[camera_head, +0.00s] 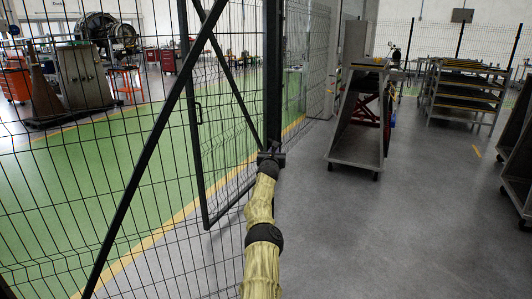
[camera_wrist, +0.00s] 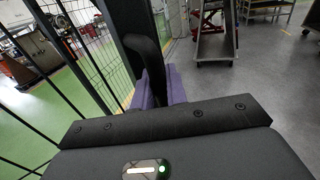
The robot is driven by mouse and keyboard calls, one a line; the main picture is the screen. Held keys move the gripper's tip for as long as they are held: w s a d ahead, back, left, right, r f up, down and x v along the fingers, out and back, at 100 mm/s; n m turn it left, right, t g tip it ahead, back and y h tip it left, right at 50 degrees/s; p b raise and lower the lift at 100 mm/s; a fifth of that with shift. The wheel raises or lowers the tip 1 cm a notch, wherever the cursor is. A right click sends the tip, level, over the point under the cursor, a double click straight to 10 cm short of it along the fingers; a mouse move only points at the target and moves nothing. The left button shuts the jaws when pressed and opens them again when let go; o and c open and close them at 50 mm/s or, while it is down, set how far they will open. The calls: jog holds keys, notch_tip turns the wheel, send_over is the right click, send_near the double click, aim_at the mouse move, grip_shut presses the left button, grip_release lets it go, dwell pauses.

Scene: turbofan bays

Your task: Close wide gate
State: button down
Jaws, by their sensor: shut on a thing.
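The wide gate is a dark wire-mesh panel with a diagonal brace (camera_head: 150,150), filling the left of the head view. Its dark upright edge post (camera_head: 273,80) stands near the middle. My gripper (camera_head: 269,157) is at that post, at the end of my sleeved arm. In the wrist view, a black curved handle (camera_wrist: 147,62) stands between the purple fingers of my gripper (camera_wrist: 160,90), which are shut on it. The dark post (camera_wrist: 128,20) rises just beyond. The fingertips are partly hidden by the handle and gripper body.
Behind the mesh, another dark-framed panel (camera_head: 190,100) with a small handle stands over the green floor. A grey wheeled cart (camera_head: 355,140) and a shelf rack (camera_head: 463,95) stand to the right. Grey floor (camera_head: 400,230) between them and my arm is clear.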

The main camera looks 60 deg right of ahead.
jog(key=shift+w+a+f, duration=0.1)
jog(key=shift+w+f, duration=0.1)
jog(key=shift+w, duration=0.25)
jog(key=shift+w, duration=0.35)
jog(key=c, duration=1.5)
grip_release()
jog(key=shift+a+r+t, duration=0.1)
jog(key=shift+a+t, duration=0.2)
jog(key=shift+s+d, duration=0.3)
jog(key=shift+s, duration=0.15)
jog(key=b, duration=0.3)
jog(key=shift+a+f, duration=0.15)
jog(key=shift+f, duration=0.1)
jog(key=b, duration=0.5)
jog(key=shift+a+b, duration=0.3)
jog(key=shift+a, duration=0.05)
jog(key=b, duration=0.3)
jog(key=shift+s+a+b, duration=0.25)
jog(key=shift+a+b, duration=0.1)
